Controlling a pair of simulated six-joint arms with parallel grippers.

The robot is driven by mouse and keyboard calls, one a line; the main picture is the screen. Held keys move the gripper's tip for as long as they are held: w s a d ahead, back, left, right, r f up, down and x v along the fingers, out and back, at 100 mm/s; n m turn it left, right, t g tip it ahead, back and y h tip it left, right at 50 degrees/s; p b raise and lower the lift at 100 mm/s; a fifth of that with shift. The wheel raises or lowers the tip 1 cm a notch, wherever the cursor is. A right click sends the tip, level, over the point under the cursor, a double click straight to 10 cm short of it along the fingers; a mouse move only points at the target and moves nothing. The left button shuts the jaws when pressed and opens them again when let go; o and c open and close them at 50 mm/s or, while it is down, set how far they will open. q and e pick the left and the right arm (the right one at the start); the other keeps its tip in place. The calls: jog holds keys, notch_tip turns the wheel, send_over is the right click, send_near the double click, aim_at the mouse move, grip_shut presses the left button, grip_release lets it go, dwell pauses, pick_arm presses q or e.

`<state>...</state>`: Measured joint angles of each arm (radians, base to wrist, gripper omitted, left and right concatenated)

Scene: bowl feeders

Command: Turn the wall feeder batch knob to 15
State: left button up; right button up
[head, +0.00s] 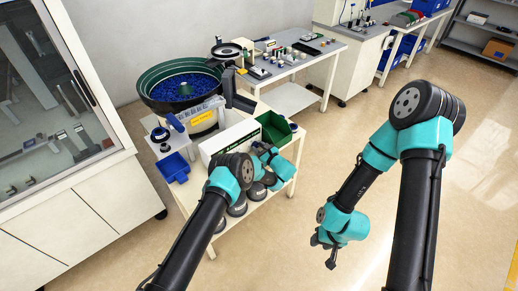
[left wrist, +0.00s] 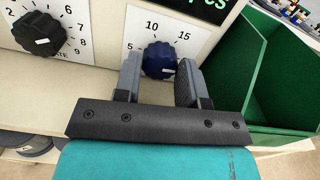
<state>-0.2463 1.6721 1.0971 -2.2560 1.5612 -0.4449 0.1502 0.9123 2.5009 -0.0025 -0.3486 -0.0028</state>
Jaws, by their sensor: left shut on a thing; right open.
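The blue batch knob (left wrist: 158,58) is on a white dial plate (left wrist: 135,22) marked 5, 10 and 15. In the left wrist view my left gripper (left wrist: 160,82) has one finger on each side of the knob and is shut on it. A small pale mark shows low on the knob; I cannot tell which number it is set to. In the head view my left gripper (head: 266,160) is at the front of the white controller box (head: 228,140), and my arm hides the knob. My right gripper (head: 328,250) is open and empty over the floor.
A black rate knob (left wrist: 38,33) sits left of the blue knob. A green bin (left wrist: 285,75) stands close on the right. The bowl feeder (head: 180,85) with blue parts is behind the box. A glass-fronted cabinet (head: 60,110) is at left; the floor at right is clear.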

pick_arm(q)
jog(key=shift+n, duration=1.4)
jog(key=o, duration=0.9)
jog(key=shift+s, duration=0.1)
jog(key=v, duration=1.7)
jog(key=shift+s+d, duration=0.1)
jog(key=shift+d, duration=0.05)
